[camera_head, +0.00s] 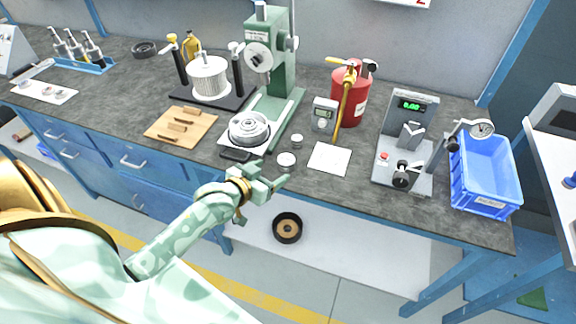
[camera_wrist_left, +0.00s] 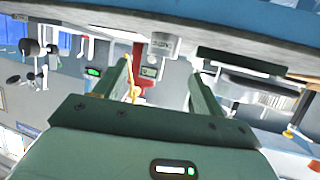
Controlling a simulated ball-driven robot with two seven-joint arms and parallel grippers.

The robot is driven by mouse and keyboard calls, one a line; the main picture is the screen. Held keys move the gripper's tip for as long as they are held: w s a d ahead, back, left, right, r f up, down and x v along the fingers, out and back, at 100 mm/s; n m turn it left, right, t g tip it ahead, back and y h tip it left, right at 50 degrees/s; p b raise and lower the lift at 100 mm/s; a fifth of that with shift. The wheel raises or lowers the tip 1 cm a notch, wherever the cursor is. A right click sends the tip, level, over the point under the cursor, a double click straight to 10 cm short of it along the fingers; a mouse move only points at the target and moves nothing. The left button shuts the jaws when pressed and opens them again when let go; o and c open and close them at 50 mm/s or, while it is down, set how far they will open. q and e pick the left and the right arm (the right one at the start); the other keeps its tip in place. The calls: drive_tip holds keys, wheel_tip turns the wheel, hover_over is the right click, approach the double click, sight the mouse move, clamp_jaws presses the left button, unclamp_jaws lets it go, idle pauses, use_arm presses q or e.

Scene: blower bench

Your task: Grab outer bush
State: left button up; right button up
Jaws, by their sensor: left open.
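A small pale metal cylinder (camera_head: 297,141), which looks like the outer bush, stands on the bench right of the green press. A short cylinder, likely the same one, also shows in the left wrist view (camera_wrist_left: 163,46), where the picture is upside down. It lies ahead of and between the fingers, apart from them. A flat white disc (camera_head: 286,160) lies nearer the bench's front edge. My left gripper (camera_head: 272,178) is at the front edge of the bench, short of the disc and cylinder. In the left wrist view its jaws (camera_wrist_left: 160,76) are open and empty. My right gripper is out of view.
The green press (camera_head: 275,50) with a round fixture stands left of the cylinder. A small meter (camera_head: 325,112), a red canister (camera_head: 350,98) and a white sheet (camera_head: 329,159) stand or lie to its right. A blue bin (camera_head: 484,172) is far right.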

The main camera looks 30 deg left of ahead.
sight(283, 163)
use_arm(q)
drive_tip(key=x, duration=0.2)
drive_tip(key=b+x, duration=0.1)
drive_tip(key=shift+w+a+f, duration=0.1)
drive_tip(key=shift+w+f, duration=0.15)
drive_tip(key=shift+f, duration=0.15)
drive_tip(key=shift+w+f, duration=0.15)
drive_tip(key=shift+w, duration=0.5)
drive_tip(key=b+x, duration=0.2)
drive_tip(key=x, duration=0.2)
drive_tip(key=shift+w+a+f+b, duration=0.1)
drive_tip(key=shift+w+f+b, duration=0.2)
drive_tip(key=shift+b, duration=0.1)
drive_tip(key=shift+w+r, duration=0.1)
drive_tip(key=shift+w, duration=0.1)
drive_tip(key=shift+s+r, duration=0.1)
drive_tip(key=shift+r, duration=0.05)
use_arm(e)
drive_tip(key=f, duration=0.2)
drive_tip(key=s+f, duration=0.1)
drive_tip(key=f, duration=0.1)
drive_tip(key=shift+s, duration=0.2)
use_arm(q)
drive_tip(key=c, duration=1.2)
